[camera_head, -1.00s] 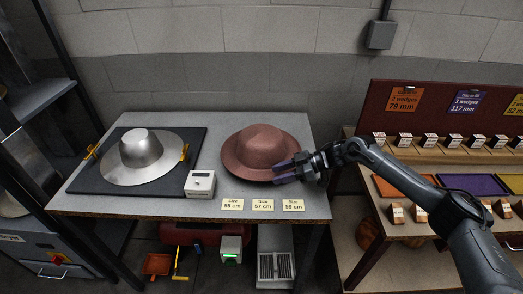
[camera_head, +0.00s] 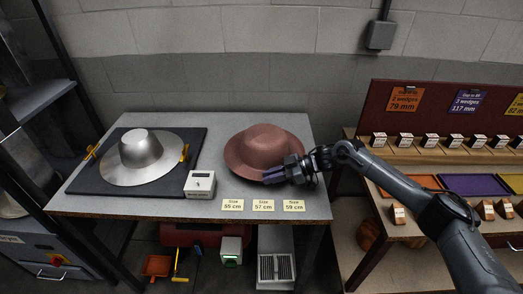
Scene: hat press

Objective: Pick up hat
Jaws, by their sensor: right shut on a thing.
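A brownish-pink felt hat (camera_head: 262,148) with a round crown and wide brim sits over the right half of the grey table, and its brim looks slightly tilted. My right gripper (camera_head: 275,176) comes in from the right and is shut on the front right edge of the brim. The fingers cover a small part of the brim there. My left gripper is not in view.
A metal hat form (camera_head: 140,158) stands on a dark plate (camera_head: 84,185) at the table's left. A small white box (camera_head: 200,184) and size cards (camera_head: 263,205) lie along the front. A shelf unit with wedges (camera_head: 430,140) stands at right.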

